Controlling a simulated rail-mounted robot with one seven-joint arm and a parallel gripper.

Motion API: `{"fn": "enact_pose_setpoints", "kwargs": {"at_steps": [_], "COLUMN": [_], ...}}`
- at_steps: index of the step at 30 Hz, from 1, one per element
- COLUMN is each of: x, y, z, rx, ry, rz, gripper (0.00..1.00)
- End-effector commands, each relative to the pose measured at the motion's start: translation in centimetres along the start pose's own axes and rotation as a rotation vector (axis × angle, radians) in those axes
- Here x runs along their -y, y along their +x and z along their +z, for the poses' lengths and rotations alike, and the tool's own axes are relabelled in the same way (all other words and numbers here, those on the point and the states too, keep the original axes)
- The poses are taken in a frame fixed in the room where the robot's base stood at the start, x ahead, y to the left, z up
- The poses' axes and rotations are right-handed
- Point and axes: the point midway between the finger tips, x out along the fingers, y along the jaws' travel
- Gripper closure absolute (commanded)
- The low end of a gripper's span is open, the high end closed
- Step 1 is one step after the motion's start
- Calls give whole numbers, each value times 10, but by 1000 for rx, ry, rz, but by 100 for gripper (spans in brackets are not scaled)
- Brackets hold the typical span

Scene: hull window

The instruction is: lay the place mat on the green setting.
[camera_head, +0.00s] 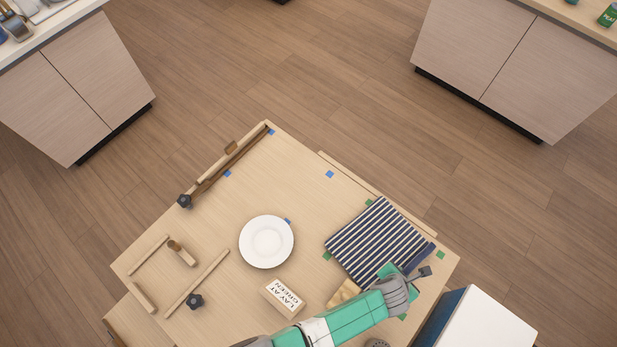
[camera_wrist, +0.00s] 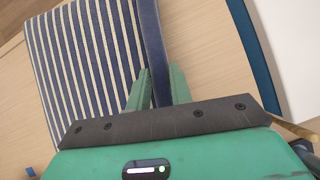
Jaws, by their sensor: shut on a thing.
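The place mat (camera_head: 372,238), striped navy and cream, is at the right of the table, among the green corner markers of the green setting. The top green marker (camera_head: 369,203), left marker (camera_head: 327,254) and right marker (camera_head: 440,254) show just outside its edges. A further green marker (camera_head: 403,317) shows beyond my arm. My gripper (camera_head: 402,272) is at the mat's lower right edge. In the wrist view my gripper (camera_wrist: 160,82) is shut on the plain navy border of the mat (camera_wrist: 85,65). I cannot tell whether that edge is raised. My arm hides the mat's lower corner.
A white plate (camera_head: 266,241) stands left of the mat, beside a blue marker (camera_head: 287,221). Wooden rails (camera_head: 197,283) and dark knobs (camera_head: 194,301) are at the left. A white-topped box (camera_head: 487,322) is at lower right.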

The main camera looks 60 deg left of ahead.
Motion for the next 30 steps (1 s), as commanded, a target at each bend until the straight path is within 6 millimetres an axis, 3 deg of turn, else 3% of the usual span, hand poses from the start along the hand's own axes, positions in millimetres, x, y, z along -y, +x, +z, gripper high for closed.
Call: {"fn": "enact_pose_setpoints", "kwargs": {"at_steps": [30], "x": [0], "y": [11], "z": [-6], "rx": [0], "ry": [1], "rz": [0], "gripper": [100]}}
